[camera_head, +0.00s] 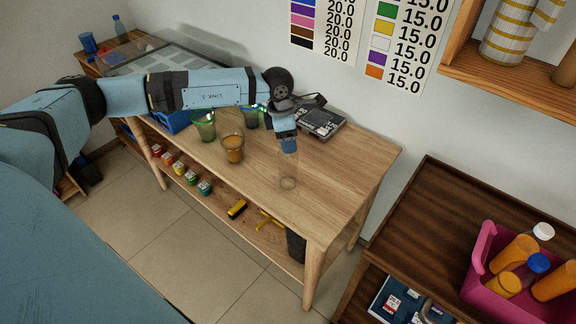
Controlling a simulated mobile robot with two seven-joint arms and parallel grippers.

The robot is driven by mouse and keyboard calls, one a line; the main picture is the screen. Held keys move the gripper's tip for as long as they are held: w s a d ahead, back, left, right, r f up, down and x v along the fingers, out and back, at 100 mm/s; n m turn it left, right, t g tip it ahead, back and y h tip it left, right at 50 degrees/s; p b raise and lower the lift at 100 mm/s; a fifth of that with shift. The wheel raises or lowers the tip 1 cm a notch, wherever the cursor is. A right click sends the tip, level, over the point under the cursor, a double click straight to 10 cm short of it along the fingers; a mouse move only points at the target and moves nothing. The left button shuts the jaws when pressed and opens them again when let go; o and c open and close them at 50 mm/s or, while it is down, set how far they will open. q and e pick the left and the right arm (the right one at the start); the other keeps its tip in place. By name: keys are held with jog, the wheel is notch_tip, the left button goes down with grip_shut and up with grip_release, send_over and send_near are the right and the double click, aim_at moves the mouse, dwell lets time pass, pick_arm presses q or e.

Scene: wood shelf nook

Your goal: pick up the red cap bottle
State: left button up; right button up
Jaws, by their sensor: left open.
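I see no bottle that is clearly red-capped. A clear bottle (288,176) stands upright on the wooden table, with what looks like a blue cap at its top. My left gripper (287,137) is open and points down right at the bottle's top. Its fingers are too small to tell whether they touch the bottle. Small jars stand in a row on the lower shelf, the leftmost a red jar (157,150). My right gripper is out of view.
Cups stand left of the bottle: an amber cup (233,150) and a green cup (204,127). A black device (321,122) lies behind. A pink basket (480,255) with orange bottles, white- and blue-capped, sits at right. The table's right front is clear.

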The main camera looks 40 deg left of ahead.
pick_arm(q)
jog(key=shift+f, duration=0.2)
grip_shut()
jog(key=shift+r, duration=0.15)
